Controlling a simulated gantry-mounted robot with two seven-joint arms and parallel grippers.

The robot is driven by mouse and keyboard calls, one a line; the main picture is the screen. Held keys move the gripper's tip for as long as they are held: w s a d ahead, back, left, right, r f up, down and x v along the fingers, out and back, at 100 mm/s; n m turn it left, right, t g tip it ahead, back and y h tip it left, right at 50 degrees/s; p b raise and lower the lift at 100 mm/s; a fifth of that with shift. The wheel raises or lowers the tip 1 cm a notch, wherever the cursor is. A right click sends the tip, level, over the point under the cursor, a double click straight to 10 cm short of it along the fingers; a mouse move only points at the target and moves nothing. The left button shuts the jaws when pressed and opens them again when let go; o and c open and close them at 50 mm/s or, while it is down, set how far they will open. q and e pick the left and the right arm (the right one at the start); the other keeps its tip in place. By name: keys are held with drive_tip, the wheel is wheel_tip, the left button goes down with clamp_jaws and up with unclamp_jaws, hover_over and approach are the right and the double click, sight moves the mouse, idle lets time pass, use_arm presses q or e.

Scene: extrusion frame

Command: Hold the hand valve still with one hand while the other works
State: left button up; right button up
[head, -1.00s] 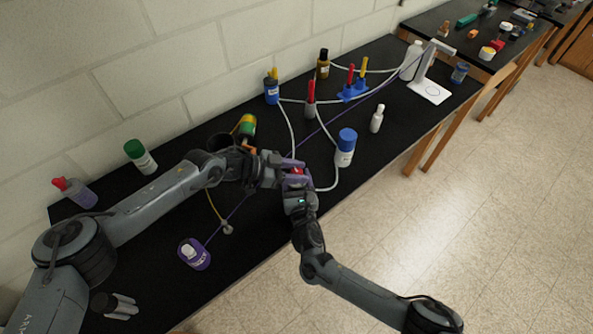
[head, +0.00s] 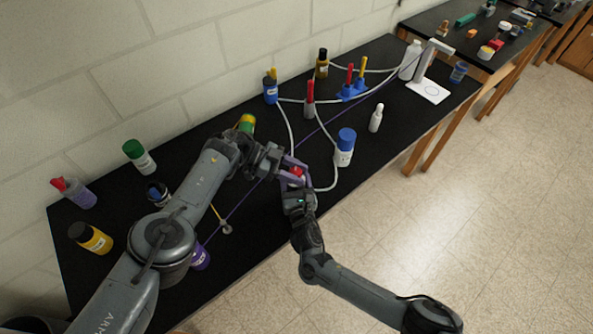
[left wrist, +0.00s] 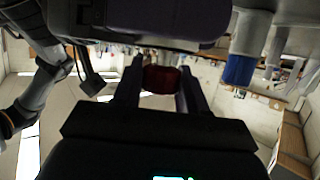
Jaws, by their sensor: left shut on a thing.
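The hand valve shows as a small red knob (head: 297,171) near the front edge of the black bench. The two grippers meet around it. My left gripper (head: 289,168) comes in from the left with purple fingers and is shut on the valve. In the left wrist view the red knob (left wrist: 161,79) sits between the two dark fingers of my left gripper (left wrist: 157,88). My right gripper (head: 298,188) is just in front of the valve. Its fingertips are largely hidden, so I cannot tell whether it grips. The valve's body is mostly covered.
A blue-capped white bottle (head: 345,147) stands close on the right, with a grey hose curving past it. A red-handled holder (head: 309,100) and a white dropper bottle (head: 376,118) stand behind. A purple bottle (head: 200,258) is partly behind my left arm. Floor lies beyond the front edge.

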sight(295, 171)
use_arm(q)
drive_tip(key=shift+r, duration=0.35)
drive_tip(key=o, duration=1)
drive_tip(key=shift+f, duration=0.1)
drive_tip(key=shift+w+r, duration=0.1)
drive_tip(key=shift+r, duration=4.95)
